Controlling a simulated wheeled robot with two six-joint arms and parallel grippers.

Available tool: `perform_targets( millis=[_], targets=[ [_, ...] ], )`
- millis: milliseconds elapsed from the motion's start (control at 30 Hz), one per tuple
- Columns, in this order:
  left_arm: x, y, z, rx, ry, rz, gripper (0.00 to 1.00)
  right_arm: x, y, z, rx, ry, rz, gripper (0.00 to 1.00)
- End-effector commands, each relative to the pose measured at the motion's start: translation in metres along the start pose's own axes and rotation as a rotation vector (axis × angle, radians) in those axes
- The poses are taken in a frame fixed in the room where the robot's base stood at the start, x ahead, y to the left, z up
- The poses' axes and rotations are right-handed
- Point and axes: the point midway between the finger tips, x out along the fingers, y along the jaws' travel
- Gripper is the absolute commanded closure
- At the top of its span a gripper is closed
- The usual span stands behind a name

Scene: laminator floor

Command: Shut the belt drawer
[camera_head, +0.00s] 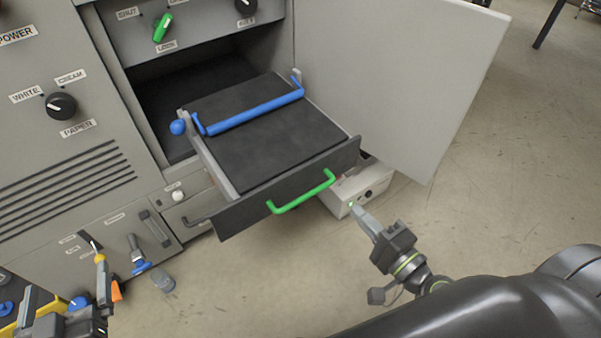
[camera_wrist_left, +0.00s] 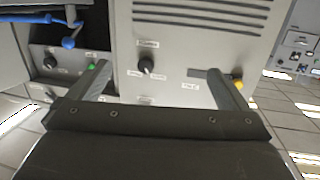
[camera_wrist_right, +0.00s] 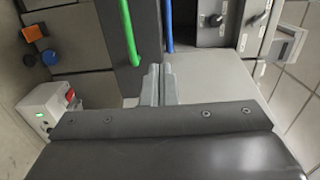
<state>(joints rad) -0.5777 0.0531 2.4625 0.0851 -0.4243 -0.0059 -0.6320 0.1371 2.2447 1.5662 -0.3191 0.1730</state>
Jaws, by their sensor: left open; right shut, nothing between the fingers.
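The belt drawer (camera_head: 235,215) has a dark front panel and is pulled out of its grey cabinet. A green handle (camera_head: 303,192) is on its front. A blue bar (camera_head: 255,108) crosses the drawer's top. My right gripper (camera_head: 357,212) is shut and empty, in front of the panel's right part, apart from the handle. In the right wrist view, the green handle (camera_wrist_right: 128,32) and dark panel (camera_wrist_right: 147,25) lie just beyond the shut fingers (camera_wrist_right: 158,78). My left gripper (camera_wrist_left: 165,82) is open and empty, facing the lower-left cabinet front, away from the drawer.
A grey door (camera_head: 390,75) stands open to the drawer's right. A white box (camera_head: 358,190) sits on the floor below the drawer's right end. A small clear cup (camera_head: 163,281) stands at the lower left. The floor at right is free.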

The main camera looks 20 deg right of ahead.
Motion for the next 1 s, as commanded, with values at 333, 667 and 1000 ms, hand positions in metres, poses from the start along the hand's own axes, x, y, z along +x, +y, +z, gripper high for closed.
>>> perform_targets(
  millis=[333, 667, 1000],
  targets=[
    [-0.013, 0.003, 0.048, -0.041, -0.27, 0.015, 0.02, 0.016, -0.001, 0.0, 0.001, 0.001, 0.0, 1.0],
    [-0.043, 0.01, 0.096, -0.084, -0.563, 0.044, 0.02, 0.034, -0.001, 0.0, -0.001, 0.001, 0.0, 1.0],
    [-0.088, 0.02, 0.136, -0.123, -0.865, 0.084, 0.02, 0.056, -0.001, 0.0, 0.0, 0.0, 0.0, 1.0]
  ],
)
